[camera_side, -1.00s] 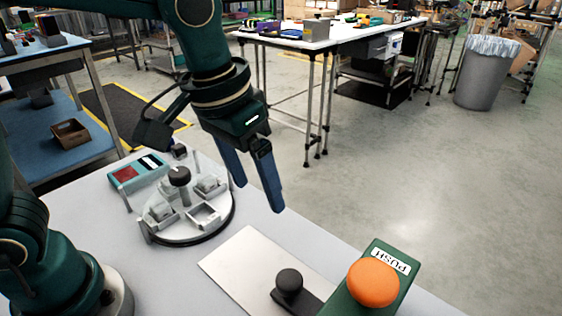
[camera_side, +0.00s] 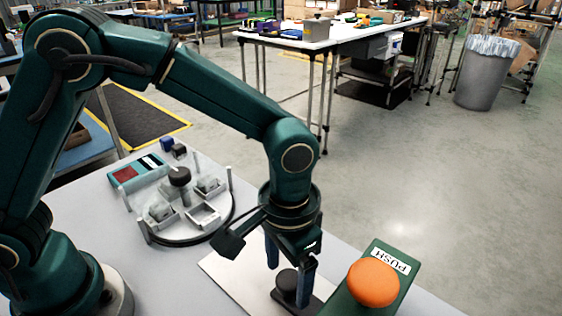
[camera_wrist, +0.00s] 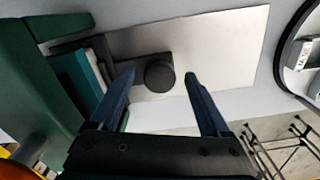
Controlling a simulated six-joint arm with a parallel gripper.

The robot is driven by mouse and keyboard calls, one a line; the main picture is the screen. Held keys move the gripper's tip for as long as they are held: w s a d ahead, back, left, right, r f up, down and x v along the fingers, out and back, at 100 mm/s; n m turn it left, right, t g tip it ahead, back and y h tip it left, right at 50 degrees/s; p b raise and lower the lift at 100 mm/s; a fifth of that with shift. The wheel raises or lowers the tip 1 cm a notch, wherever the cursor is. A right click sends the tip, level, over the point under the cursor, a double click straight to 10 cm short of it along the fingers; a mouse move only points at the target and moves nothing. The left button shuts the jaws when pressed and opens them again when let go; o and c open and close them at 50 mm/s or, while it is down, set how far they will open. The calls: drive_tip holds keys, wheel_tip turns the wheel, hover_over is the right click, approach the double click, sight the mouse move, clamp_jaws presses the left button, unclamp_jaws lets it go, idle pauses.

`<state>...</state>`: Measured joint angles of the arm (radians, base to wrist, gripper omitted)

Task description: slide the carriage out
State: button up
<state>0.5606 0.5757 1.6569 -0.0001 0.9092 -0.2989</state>
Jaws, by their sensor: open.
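The carriage (camera_side: 312,303) is a dark flat slide with a round black knob (camera_side: 284,281) on its end. It reaches out of a green housing (camera_side: 347,302) with an orange PUSH button (camera_side: 374,282) on top. In the wrist view the knob (camera_wrist: 160,73) shows between the two blue fingertips, with a gap on each side. My gripper (camera_side: 288,281) points down over the knob, open and empty. In the side view one finger partly covers the knob. In the wrist view the carriage (camera_wrist: 112,46) runs left into the housing (camera_wrist: 45,85); its inner part is hidden.
A bare metal plate (camera_side: 225,272) lies under the knob and is clear on its left. A round fixture (camera_side: 188,235) with posts and small trays stands behind left.

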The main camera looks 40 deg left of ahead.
clamp_jaws()
drive_tip(key=shift+a, duration=0.1)
drive_tip(key=a, duration=1.3)
drive_tip(key=shift+w+a, duration=0.1)
drive_tip(key=shift+a, duration=0.1)
unclamp_jaws()
